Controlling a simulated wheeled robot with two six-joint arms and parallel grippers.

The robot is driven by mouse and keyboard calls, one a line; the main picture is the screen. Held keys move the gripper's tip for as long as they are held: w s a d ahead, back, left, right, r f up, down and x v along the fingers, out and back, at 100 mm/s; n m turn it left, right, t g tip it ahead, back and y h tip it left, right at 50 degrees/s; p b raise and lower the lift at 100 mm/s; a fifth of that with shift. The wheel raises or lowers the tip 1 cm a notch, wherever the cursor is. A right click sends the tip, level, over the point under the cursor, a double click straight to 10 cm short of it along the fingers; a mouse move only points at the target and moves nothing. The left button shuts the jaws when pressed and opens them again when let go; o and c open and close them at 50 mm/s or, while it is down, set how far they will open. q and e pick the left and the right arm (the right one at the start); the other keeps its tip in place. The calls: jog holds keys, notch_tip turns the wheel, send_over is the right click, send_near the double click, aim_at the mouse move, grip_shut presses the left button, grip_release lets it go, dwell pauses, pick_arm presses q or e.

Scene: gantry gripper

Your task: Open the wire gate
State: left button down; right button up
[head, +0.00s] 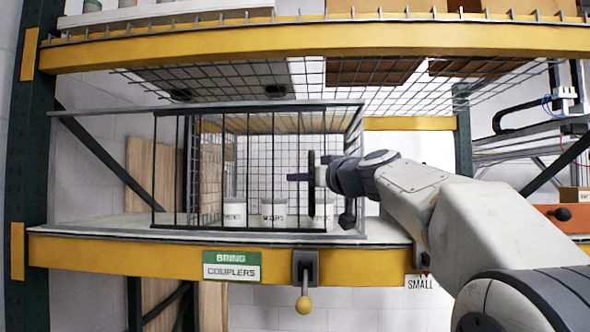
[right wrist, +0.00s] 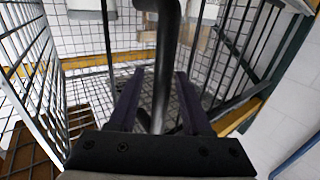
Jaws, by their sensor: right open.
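The wire gate (head: 168,180), a dark frame of upright bars, stands across the front of a mesh cage on the shelf. Its left part reaches past the cage's left mesh wall. Several pale labelled cans (head: 273,212) show behind its bars. My right gripper (head: 300,177) is at the gate's right side. In the right wrist view its two fingers (right wrist: 160,100) are open on either side of a thick dark upright handle (right wrist: 166,50). I cannot tell whether they touch it. My left gripper is not in view.
A rail (head: 100,112) runs along the cage's top front and continues left. A yellow-fronted shelf edge (head: 130,257) carries a green and white sign (head: 231,266) and a yellow-knobbed lever (head: 304,300). The shelf left of the gate (head: 95,222) is clear.

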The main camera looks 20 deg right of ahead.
jog(key=shift+w, duration=0.2)
jog(key=shift+c, duration=0.3)
grip_shut()
dwell(1.1)
